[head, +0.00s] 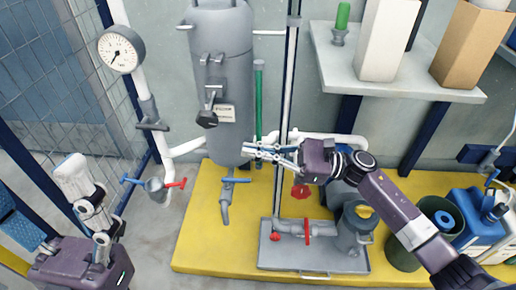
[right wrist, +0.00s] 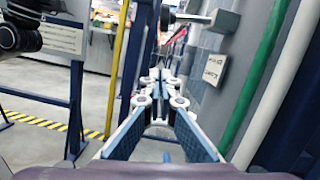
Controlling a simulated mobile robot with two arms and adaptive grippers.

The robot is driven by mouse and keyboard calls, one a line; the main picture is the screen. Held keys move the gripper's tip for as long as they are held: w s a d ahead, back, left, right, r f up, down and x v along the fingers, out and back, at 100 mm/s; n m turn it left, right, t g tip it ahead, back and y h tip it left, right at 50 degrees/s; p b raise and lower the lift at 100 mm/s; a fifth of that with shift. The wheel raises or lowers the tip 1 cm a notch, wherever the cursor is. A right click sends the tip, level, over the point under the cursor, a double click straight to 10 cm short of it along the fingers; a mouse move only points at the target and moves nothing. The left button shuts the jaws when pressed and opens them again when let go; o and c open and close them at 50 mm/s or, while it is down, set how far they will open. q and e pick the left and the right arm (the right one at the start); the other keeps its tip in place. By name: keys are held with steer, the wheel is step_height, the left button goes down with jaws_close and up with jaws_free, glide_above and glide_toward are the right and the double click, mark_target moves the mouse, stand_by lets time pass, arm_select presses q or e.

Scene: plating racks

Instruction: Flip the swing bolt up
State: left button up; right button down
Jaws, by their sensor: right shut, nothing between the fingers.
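The swing bolt (head: 207,118) is on the front of the grey tank (head: 225,60). It hangs down with its black knob at the lower end, beside a small label. In the right wrist view a round black knob (right wrist: 168,18) on a short rod shows at the top, beyond the fingers. My right gripper (head: 250,151) is shut and empty, with its fingers pointing left near the tank's lower right side. It is below and to the right of the knob, apart from it. My left gripper (head: 82,190) is at the lower left, far from the tank; its fingers are unclear.
A green tube (head: 259,100) and a pale upright pipe stand just right of the tank. A pressure gauge (head: 120,50) is at the left. A shelf (head: 390,82) with boxes is at the upper right. Valves and a metal tray (head: 345,264) sit on the yellow platform (head: 200,245).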

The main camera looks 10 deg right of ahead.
mark_target(212, 100)
steer(key=w+a+r, duration=0.1)
steer(key=a+r, duration=0.4)
steer(key=a, duration=0.1)
steer(key=shift+a, duration=0.15)
steer(key=shift+w+r, duration=0.1)
stand_by(0.3)
